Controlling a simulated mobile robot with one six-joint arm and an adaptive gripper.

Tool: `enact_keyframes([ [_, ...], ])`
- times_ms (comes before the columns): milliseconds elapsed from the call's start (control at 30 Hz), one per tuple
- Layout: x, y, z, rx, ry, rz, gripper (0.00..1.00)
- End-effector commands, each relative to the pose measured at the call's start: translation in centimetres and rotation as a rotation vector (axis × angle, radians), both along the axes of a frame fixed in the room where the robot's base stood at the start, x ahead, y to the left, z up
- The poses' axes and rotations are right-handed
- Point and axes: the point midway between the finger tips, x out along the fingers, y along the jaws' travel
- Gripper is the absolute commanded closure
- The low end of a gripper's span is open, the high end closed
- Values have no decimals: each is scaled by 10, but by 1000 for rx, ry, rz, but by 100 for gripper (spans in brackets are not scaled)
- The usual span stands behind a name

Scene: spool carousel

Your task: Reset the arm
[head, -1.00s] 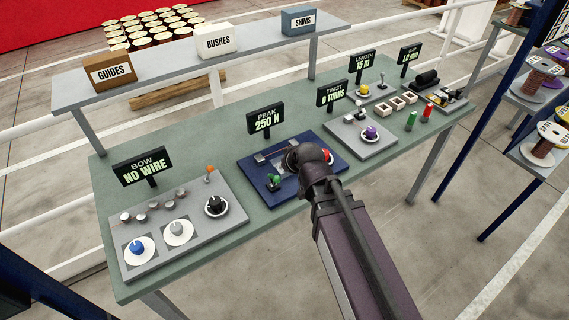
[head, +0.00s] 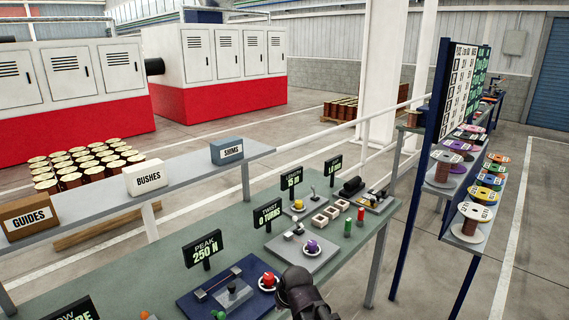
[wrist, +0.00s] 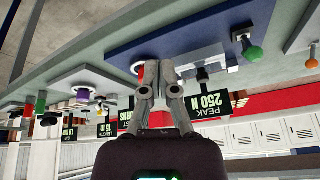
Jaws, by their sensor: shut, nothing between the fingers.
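My gripper (wrist: 152,68) shows in the wrist view, its two fingers together and empty. It is by the blue peak panel, and the red knob shows partly behind the fingers. Whether it touches the knob cannot be told. In the head view a dark part of my arm is at the bottom edge, in front of the blue panel (head: 208,298), and my fingers are hidden. The red knob (head: 268,278) stands just left of my arm there. The peak sign (head: 204,250) reads 250 N.
The green bench (head: 150,262) carries more panels, with a purple knob (head: 312,246) and a green peg (head: 347,228). A raised shelf (head: 100,208) holds boxes behind it. A spool rack (head: 421,200) stands at right. Open floor (head: 530,220) lies beyond the rack.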

Motion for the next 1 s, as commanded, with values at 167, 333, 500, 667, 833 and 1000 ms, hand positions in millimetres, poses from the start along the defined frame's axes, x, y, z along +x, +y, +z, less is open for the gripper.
enact_keyframes([
  [167,-10,-61,-12,-50,112,-113,100],
  [333,-26,-113,-21,-91,221,-220,100],
  [500,-43,-154,-25,-123,315,-312,100],
  [667,-54,-175,-27,-139,368,-363,100],
  [833,-58,-182,-27,-144,387,-380,100],
  [1000,-57,-181,-27,-144,386,-379,100],
])
